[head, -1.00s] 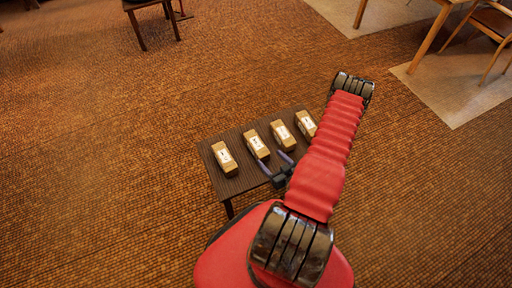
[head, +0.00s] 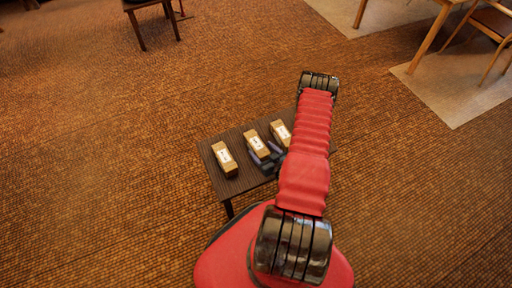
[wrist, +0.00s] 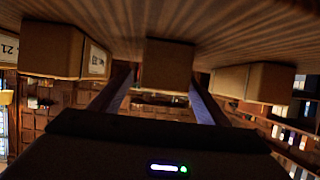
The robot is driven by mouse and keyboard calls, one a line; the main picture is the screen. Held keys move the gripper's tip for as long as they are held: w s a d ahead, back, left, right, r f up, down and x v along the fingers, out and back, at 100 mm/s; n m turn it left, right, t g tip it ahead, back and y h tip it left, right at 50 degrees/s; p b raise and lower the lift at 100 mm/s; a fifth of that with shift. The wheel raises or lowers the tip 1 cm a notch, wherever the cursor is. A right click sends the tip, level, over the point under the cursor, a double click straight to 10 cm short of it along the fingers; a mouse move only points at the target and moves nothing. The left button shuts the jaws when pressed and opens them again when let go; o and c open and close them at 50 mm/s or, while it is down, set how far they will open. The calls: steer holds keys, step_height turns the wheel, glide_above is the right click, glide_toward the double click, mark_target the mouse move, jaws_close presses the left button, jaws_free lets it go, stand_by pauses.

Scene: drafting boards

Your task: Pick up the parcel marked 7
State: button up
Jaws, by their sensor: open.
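Small brown parcels with white labels stand in a row on a dark low table (head: 232,188). In the head view I see the left parcel (head: 225,159), the middle one (head: 256,143) and the right one (head: 281,132). The marks are too small to read there, so I cannot tell which is 7. My gripper (head: 268,158) is open at the near side of the middle parcel. The wrist view is upside down; a parcel (wrist: 168,65) shows between and beyond the spread fingers, with its label not visible. Another parcel (wrist: 52,50) is left, and one (wrist: 253,82) right.
In the wrist view, a further label at the left edge looks like 21. My arm hides the right part of the table in the head view. Open carpet surrounds the table; chair and table legs (head: 433,38) stand far off at upper right.

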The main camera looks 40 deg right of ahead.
mark_target(256, 146)
steer(key=shift+x, duration=2.6)
steer(key=shift+a, duration=0.15)
steer(key=shift+c, duration=0.2)
steer(key=c, duration=1.4)
steer(key=shift+c, duration=0.2)
steer(key=shift+r, duration=5)
